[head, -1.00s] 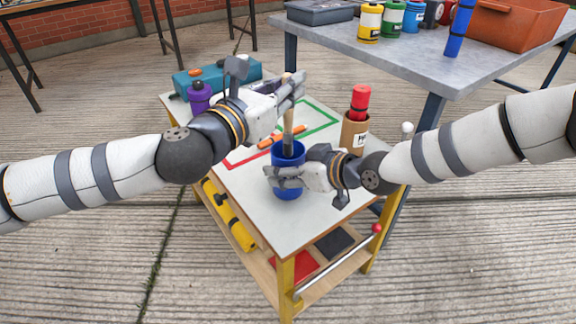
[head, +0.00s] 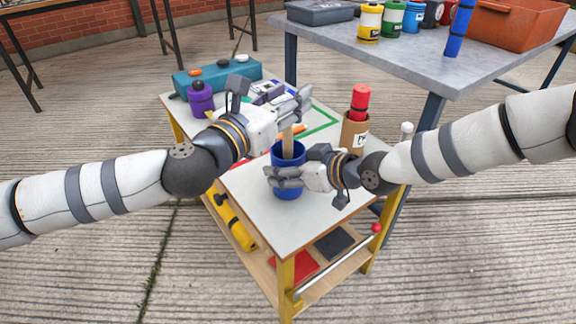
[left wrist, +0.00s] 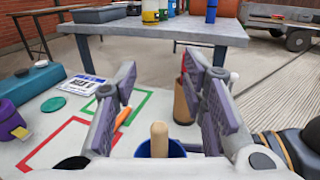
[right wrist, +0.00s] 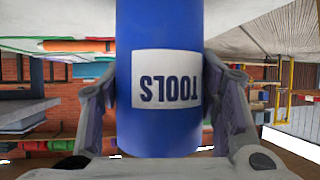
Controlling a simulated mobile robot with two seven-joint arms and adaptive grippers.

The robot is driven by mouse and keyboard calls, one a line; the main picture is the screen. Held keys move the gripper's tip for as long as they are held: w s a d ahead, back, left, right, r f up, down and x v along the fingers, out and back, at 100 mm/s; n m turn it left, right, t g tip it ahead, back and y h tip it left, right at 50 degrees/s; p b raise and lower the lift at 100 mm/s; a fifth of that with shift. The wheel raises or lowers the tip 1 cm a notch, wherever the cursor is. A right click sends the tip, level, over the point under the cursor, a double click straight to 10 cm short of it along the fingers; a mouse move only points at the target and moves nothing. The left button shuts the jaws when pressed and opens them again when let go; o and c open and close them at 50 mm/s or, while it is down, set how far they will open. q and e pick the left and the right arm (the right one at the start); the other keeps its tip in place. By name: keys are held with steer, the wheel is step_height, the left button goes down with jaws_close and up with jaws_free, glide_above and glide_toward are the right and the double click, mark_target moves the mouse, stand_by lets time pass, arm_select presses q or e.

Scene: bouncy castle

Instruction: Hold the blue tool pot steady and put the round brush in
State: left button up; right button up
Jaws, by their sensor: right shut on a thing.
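The blue tool pot (head: 286,192) stands upright on the small cart's white top; its "TOOLS" label (right wrist: 166,78) fills the right wrist view. My right gripper (head: 284,178) is shut on the pot's sides. The round brush's wooden handle (head: 288,146) sticks up out of the pot; its lower end is hidden inside. The rounded handle tip also shows in the left wrist view (left wrist: 159,132). My left gripper (head: 303,108) is above the pot with its fingers spread wide (left wrist: 158,112), apart from the handle.
A brown cardboard tube with a red-topped item (head: 355,132) stands right of the pot. A purple pot (head: 201,100), a teal box (head: 217,76) and an orange marker (left wrist: 124,118) are on the cart. A grey table (head: 400,52) with paint pots stands behind.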

arm_select(q)
steer(key=v, duration=1.2)
arm_select(e)
steer(key=o, duration=1.5)
